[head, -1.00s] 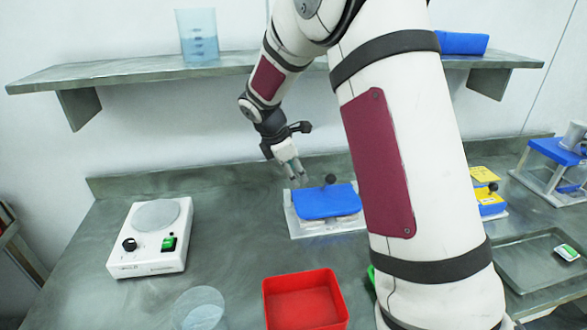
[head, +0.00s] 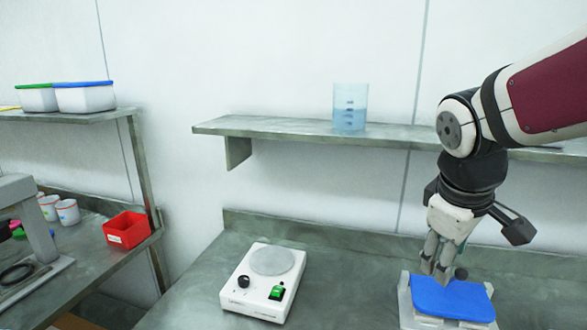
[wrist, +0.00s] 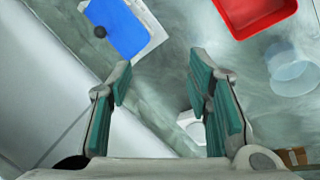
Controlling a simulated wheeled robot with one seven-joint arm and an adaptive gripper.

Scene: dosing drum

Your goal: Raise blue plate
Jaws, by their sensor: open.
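The blue plate (head: 450,300) lies on a white base (head: 420,318) at the lower right of the head view, with a round black knob (head: 461,273) standing up near its back edge. In the wrist view the blue plate (wrist: 125,28) is at the top left, with its knob (wrist: 100,32) toward its left edge. My gripper (head: 437,270) points down just left of the knob in the head view. In the wrist view its fingers (wrist: 163,82) are spread, with nothing held between them; the plate lies beyond the left finger.
A white hot plate (head: 262,282) stands left of the blue plate. A shelf (head: 290,130) with a beaker (head: 350,108) runs above the bench. In the wrist view a red bin (wrist: 255,12) and a clear beaker (wrist: 293,66) are at the right. Another red bin (head: 127,229) is on the left bench.

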